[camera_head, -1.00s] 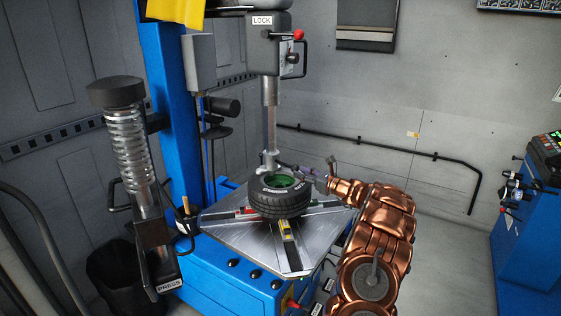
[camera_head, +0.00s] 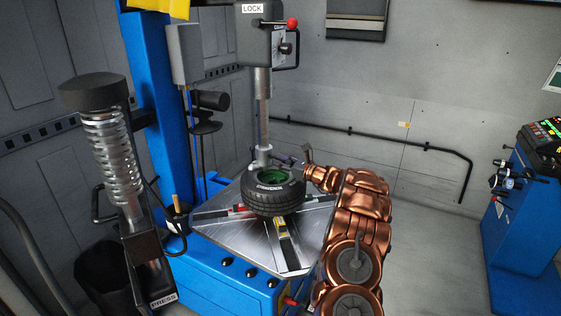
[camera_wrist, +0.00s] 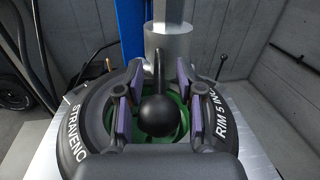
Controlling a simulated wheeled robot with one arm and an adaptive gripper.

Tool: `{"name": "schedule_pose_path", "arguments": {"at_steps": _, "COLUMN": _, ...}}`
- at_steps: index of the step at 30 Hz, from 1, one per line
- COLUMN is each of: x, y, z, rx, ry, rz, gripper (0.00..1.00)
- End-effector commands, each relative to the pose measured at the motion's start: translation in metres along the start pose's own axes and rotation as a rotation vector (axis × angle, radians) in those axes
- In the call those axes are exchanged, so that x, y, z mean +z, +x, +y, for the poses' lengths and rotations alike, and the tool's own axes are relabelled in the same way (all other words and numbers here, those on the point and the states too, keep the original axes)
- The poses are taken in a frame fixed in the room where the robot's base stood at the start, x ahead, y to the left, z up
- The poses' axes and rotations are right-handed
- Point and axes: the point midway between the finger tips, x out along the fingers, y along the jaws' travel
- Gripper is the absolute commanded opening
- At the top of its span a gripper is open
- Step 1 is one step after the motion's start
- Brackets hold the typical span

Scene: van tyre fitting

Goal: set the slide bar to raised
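The slide bar (camera_head: 262,112) is a grey vertical bar under the box marked LOCK. Its lower end is down at the tyre (camera_head: 270,204), by the green rim (camera_head: 271,176). In the wrist view the bar's thick metal foot (camera_wrist: 168,50) carries a dark stem ending in a black ball knob (camera_wrist: 158,116). My gripper (camera_wrist: 158,108) is open, with a purple-padded finger on each side of the knob; gaps show between pads and knob. In the head view my gripper (camera_head: 288,160) is small beside the bar's lower end.
The LOCK box (camera_head: 262,38) has a red-knobbed lever (camera_head: 291,23). The tyre lies on a metal turntable (camera_head: 225,240) with clamp arms. A spring-like press arm (camera_head: 112,150) stands at left. A blue console (camera_head: 525,215) is at right. The floor between is clear.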

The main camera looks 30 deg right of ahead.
Motion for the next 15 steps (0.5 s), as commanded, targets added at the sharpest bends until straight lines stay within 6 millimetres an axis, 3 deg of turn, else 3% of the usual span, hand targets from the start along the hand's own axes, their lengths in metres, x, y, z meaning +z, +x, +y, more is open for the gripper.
{"name": "schedule_pose_path", "arguments": {"at_steps": 2, "x": 0.0, "y": 0.0003, "z": 0.0004, "rx": 0.001, "ry": 0.0, "rz": 0.0, "gripper": 0.37}}
{"name": "schedule_pose_path", "arguments": {"at_steps": 13, "x": 0.0, "y": 0.0, "z": 0.0002, "rx": 0.001, "ry": 0.0, "rz": 0.0, "gripper": 0.0}}
{"name": "schedule_pose_path", "arguments": {"at_steps": 15, "x": 0.0, "y": -0.0002, "z": 0.0, "rx": 0.0, "ry": 0.0, "rz": 0.0, "gripper": 0.0}}
